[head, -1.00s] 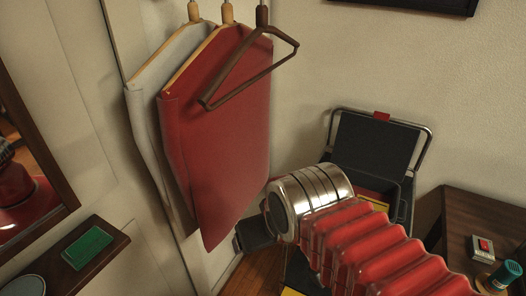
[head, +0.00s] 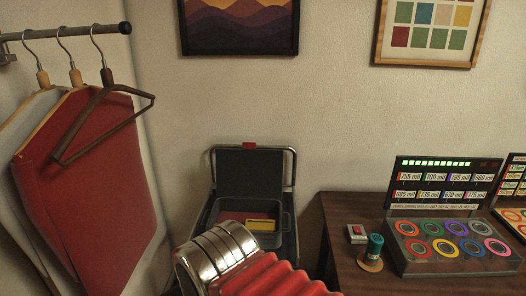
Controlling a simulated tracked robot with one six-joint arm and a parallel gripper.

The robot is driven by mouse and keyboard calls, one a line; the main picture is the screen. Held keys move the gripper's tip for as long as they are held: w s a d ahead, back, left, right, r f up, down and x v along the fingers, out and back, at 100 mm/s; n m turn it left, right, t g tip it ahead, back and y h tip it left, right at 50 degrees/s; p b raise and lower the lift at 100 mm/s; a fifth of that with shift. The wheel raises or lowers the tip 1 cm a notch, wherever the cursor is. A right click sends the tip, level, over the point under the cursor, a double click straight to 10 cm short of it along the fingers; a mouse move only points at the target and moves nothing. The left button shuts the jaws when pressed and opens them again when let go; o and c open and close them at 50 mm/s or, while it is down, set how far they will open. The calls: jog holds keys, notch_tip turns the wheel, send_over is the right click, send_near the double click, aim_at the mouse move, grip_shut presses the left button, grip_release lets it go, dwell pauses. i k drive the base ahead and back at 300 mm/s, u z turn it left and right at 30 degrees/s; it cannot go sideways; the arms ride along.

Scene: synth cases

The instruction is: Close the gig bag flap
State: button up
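An open dark case, the only thing here like the gig bag, stands near the back wall in the middle of the head view. Its flap (head: 249,172) is raised upright against the back, with a red tab at its top edge. The open body (head: 287,222) below shows a yellow item (head: 262,226) and something red inside. My arm, with a silver ringed part and red bellows, rises from the bottom in front of the case and hides part of its lower front. My gripper is not visible.
A red garment (head: 95,190) and a grey one hang from a rail (head: 85,30) on the left. A brown table (head: 345,205) right of the case bears a red-buttoned box (head: 356,234), a teal-topped item (head: 374,245) and a lit panel device (head: 450,247). Pictures hang above.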

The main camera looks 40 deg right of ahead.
aim_at(248, 172)
jog(key=z, duration=2.05)
jog(key=k, duration=0.75)
jog(key=u, duration=0.75)
jog(key=i, duration=1)
jog(key=z, duration=0.05)
